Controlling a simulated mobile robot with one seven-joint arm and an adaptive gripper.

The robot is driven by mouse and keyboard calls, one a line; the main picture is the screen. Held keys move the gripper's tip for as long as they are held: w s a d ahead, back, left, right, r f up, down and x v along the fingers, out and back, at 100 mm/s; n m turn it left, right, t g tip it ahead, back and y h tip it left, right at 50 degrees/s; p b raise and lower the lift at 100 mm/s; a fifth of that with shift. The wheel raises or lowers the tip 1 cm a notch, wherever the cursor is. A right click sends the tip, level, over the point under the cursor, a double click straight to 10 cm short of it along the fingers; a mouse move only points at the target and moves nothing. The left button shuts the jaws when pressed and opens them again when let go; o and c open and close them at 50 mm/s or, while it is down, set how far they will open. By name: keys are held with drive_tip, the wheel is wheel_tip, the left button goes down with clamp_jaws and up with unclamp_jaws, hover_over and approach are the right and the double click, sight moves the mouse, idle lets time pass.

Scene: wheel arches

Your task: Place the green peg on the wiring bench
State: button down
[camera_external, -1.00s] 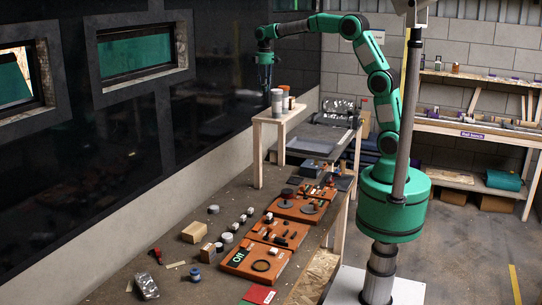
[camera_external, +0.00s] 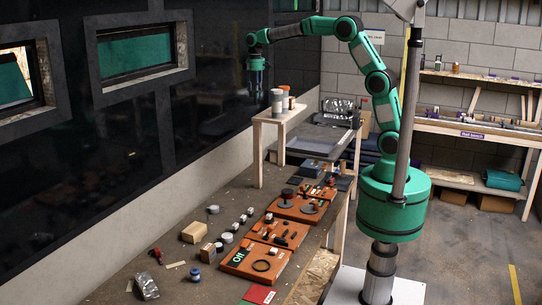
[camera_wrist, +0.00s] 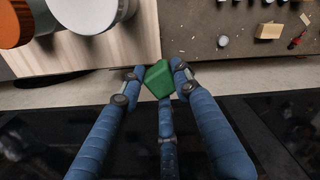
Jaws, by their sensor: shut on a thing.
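The green peg (camera_wrist: 158,80) is between the fingertips of my gripper (camera_wrist: 158,76) in the wrist view, with its green top showing. My gripper is shut on it. In the external view my gripper (camera_external: 256,98) hangs in the air, pointing down, close to the dark wall and left of the small wooden stand. The peg cannot be made out there. The long workbench (camera_external: 165,232) runs below along the wall. No readable label shows which bench is the wiring bench.
The wooden stand (camera_external: 287,118) bears several cylinders near my gripper; its top also shows in the wrist view (camera_wrist: 110,62). Orange trays (camera_external: 255,262) and small loose parts crowd the workbench. Another bench (camera_external: 470,130) with a purple label stands at the far right.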

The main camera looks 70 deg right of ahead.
drive_tip(key=w+a+f+n, duration=0.2)
drive_tip(key=a+f, duration=0.3)
drive_tip(key=a, duration=0.8)
drive_tip(key=w+a+f+n, duration=0.15)
drive_tip(key=a+f, duration=0.45)
drive_tip(key=a, duration=0.6)
drive_tip(key=s+a+f+n, duration=0.1)
drive_tip(key=a+f, duration=0.2)
drive_tip(key=a, duration=0.4)
drive_tip(key=s+a+f+n+p, duration=0.1)
drive_tip(key=a+f, duration=0.2)
drive_tip(key=a, duration=0.5)
drive_tip(key=s+a+f+n, duration=0.1)
drive_tip(key=s+a+f, duration=0.15)
drive_tip(key=a, duration=0.45)
drive_tip(key=s+a+f+n, duration=0.1)
drive_tip(key=s+a+f, duration=0.6)
drive_tip(key=s+a, duration=0.2)
drive_tip(key=s+a+f+n+p, duration=0.1)
drive_tip(key=s+a+f, duration=0.5)
drive_tip(key=a, duration=0.8)
drive_tip(key=s+a+f+n, duration=0.3)
drive_tip(key=s+a+f, duration=0.4)
drive_tip(key=s+a, duration=0.5)
drive_tip(key=shift+s+a+f+p, duration=0.2)
drive_tip(key=shift+s+f+p, duration=0.15)
drive_tip(key=shift+s, duration=0.15)
drive_tip(key=shift+n, duration=0.25)
drive_tip(key=shift+f, duration=2.9)
